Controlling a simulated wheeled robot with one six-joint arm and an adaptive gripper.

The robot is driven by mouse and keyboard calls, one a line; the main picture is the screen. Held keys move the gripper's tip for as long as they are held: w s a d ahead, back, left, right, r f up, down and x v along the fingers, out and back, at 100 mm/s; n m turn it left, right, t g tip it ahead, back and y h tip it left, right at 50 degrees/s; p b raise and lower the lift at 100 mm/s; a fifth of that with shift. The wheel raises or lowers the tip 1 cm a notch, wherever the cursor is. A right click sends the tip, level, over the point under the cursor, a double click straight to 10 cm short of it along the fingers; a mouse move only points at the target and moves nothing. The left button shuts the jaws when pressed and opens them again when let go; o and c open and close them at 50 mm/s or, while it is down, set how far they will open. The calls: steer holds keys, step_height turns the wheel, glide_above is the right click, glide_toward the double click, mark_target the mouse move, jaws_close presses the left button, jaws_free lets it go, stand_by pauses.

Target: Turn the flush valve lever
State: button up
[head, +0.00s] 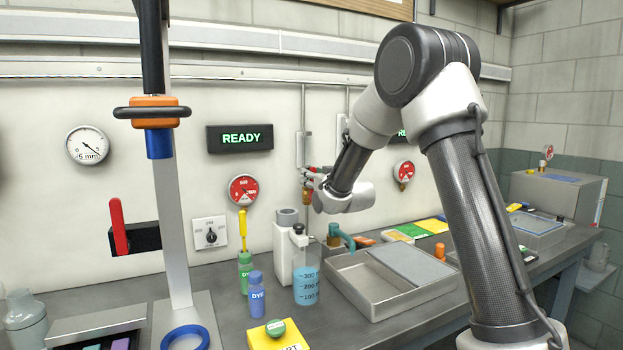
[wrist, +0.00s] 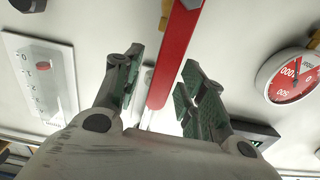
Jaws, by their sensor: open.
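The red lever (wrist: 176,50) runs down from the top of the wrist view and passes between the two fingers of my gripper (wrist: 161,74). The gripper is open, with a gap visible on each side of the lever. I cannot tell how near the lever is in depth, and its upper end leaves the picture. In the head view, my gripper (head: 311,178) is at the wall pipe, above a brass fitting (head: 307,197). My arm and gripper hide most of the valve there.
A red gauge (wrist: 290,76) is right of the gripper and a white flow meter panel (wrist: 40,82) is left. A beaker (head: 306,284), dye bottles (head: 257,293) and a metal tray (head: 385,300) stand on the bench below.

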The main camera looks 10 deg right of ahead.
steer(key=shift+s, duration=0.15)
steer(key=shift+s+d, duration=0.2)
steer(key=shift+s, duration=0.6)
steer(key=s+d, duration=0.1)
steer(key=s, duration=0.5)
steer(key=shift+d, duration=0.15)
steer(key=s+d+f+g+h, duration=0.1)
steer(key=s+d+g, duration=0.2)
steer(key=s, duration=1.1)
steer(key=s+d+f+m+g+h, duration=0.1)
steer(key=s+g, duration=0.5)
steer(key=s, duration=0.9)
steer(key=s+d+f+m+g+h, duration=0.1)
steer(key=s+d+f+g, duration=0.2)
steer(key=s, duration=1.1)
steer(key=d+g, duration=0.1)
steer(key=d, duration=0.1)
steer(key=shift+s+d, duration=0.25)
steer(key=shift+d, duration=0.15)
